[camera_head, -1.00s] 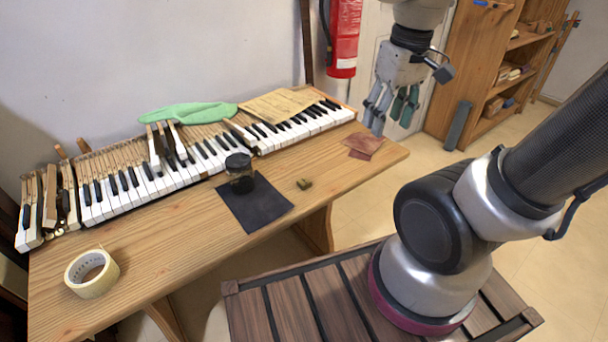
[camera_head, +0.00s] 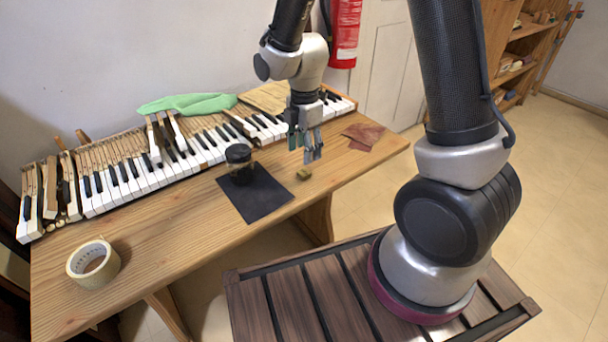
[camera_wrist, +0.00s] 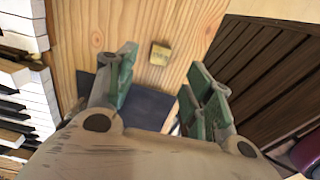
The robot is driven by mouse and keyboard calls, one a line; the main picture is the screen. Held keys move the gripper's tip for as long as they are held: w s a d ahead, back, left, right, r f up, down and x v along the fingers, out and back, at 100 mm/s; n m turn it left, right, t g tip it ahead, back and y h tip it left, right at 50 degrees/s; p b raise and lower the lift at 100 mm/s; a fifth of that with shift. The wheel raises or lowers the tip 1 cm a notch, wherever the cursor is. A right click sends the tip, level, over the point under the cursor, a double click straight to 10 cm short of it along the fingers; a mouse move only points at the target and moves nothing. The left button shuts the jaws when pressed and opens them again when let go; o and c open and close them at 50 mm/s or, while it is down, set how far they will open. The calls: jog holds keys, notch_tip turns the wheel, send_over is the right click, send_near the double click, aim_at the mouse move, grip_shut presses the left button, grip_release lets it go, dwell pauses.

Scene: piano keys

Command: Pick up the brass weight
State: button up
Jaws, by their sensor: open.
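The brass weight (camera_head: 303,174) is a small dull-gold block on the wooden table, just right of the black cloth. It also shows in the wrist view (camera_wrist: 160,54), beyond and between the fingertips, with faint marks on its top. My gripper (camera_head: 305,150) is open and empty. It points down above the table, a little above and behind the weight in the head view. In the wrist view my gripper (camera_wrist: 158,92) has its green-padded fingers spread wide, with the weight clear of both.
A dark-lidded jar (camera_head: 239,163) stands on the black cloth (camera_head: 262,197). Piano keys (camera_head: 150,182) line the back of the table. Brown sandpaper sheets (camera_head: 362,135) lie to the right, a tape roll (camera_head: 93,264) front left. Bare wood (camera_head: 180,240) lies at the front.

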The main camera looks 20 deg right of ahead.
aim_at(304, 172)
notch_tip(304, 172, down, 8)
jog(key=shift+r, duration=0.2)
jog(key=shift+c, duration=0.4)
grip_shut()
notch_tip(304, 172, up, 10)
dwell(0.3)
